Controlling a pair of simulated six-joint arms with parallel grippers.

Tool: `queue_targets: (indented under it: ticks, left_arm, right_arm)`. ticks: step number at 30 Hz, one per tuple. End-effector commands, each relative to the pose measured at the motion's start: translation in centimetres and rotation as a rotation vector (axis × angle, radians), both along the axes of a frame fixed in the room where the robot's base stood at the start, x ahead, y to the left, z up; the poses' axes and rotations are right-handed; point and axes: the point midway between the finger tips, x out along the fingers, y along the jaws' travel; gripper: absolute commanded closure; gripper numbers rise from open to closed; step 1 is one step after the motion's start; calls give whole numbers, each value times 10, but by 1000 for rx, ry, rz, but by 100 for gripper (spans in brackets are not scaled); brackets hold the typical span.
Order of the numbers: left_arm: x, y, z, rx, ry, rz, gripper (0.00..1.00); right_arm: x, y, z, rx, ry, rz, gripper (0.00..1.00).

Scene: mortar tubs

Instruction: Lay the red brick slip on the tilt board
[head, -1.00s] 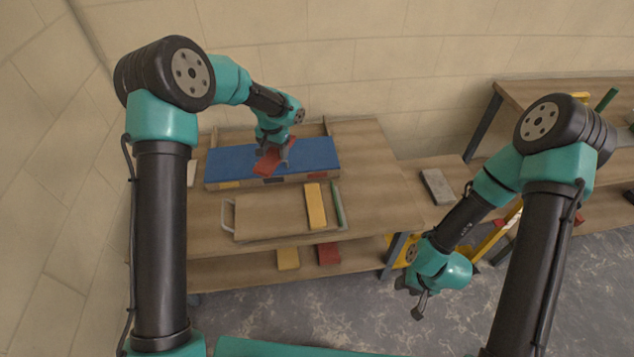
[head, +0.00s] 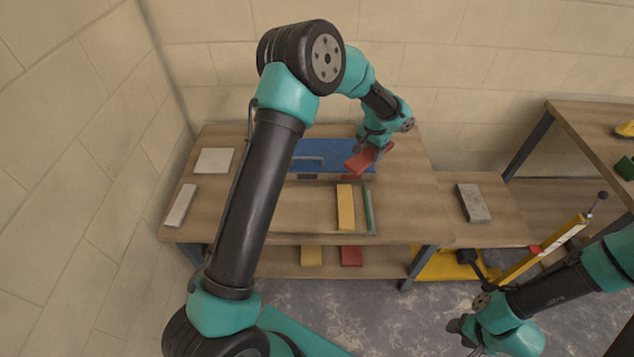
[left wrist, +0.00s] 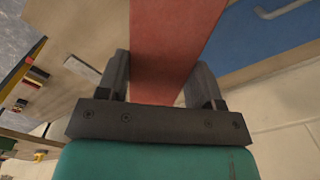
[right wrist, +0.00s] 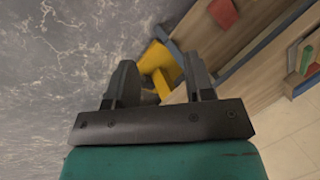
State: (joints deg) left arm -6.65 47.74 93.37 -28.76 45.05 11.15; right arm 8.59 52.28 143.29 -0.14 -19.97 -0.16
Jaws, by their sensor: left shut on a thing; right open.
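The red brick slip (head: 359,162) is held between the fingers of my left gripper (head: 371,152), over the right end of a blue board (head: 335,152) at the back of the bench. In the left wrist view, the red slip (left wrist: 170,45) runs between both fingers and away past them. The blue surface (left wrist: 245,45), with a grey bar handle (left wrist: 285,9), lies to its right. I cannot tell for sure which board is the tilt board. My right gripper (head: 468,333) is open and empty over the floor, low at the right; its spread fingers (right wrist: 158,85) show in the right wrist view.
A yellow slip (head: 346,207) and a green strip (head: 368,210) lie on the bench front. Pale slabs (head: 213,161) lie at its left. A grey block (head: 473,202) sits on a lower stand at right. My left arm hides part of the bench. A yellow-framed tool (head: 540,250) stands near my right arm.

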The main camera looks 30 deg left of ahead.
Motion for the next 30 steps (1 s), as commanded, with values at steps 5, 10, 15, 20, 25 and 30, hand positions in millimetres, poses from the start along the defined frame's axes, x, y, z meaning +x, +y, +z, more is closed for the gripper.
queue_targets:
  ticks: [5, 10, 15, 20, 25, 30]
  left_arm:
    - [-7, 13, -7, 0, 2, 55, 77]
    - [-29, 48, -26, 0, 4, 217, 77]
    - [-65, 86, -50, 0, 4, 434, 77]
    - [-100, 109, -68, 0, 4, 608, 77]
    - [-128, 121, -79, 0, 2, 739, 77]
    - [-140, 125, -83, -1, 0, 799, 77]
  right_arm:
    - [0, 0, 0, 0, 0, 0, 34]
    - [0, 0, 0, 0, 0, 0, 18]
    - [0, 0, 0, 0, 0, 0, 10]
    - [0, 0, 0, 0, 0, 0, 10]
    - [0, 0, 0, 0, 0, 0, 10]
    - [0, 0, 0, 0, 0, 0, 10]
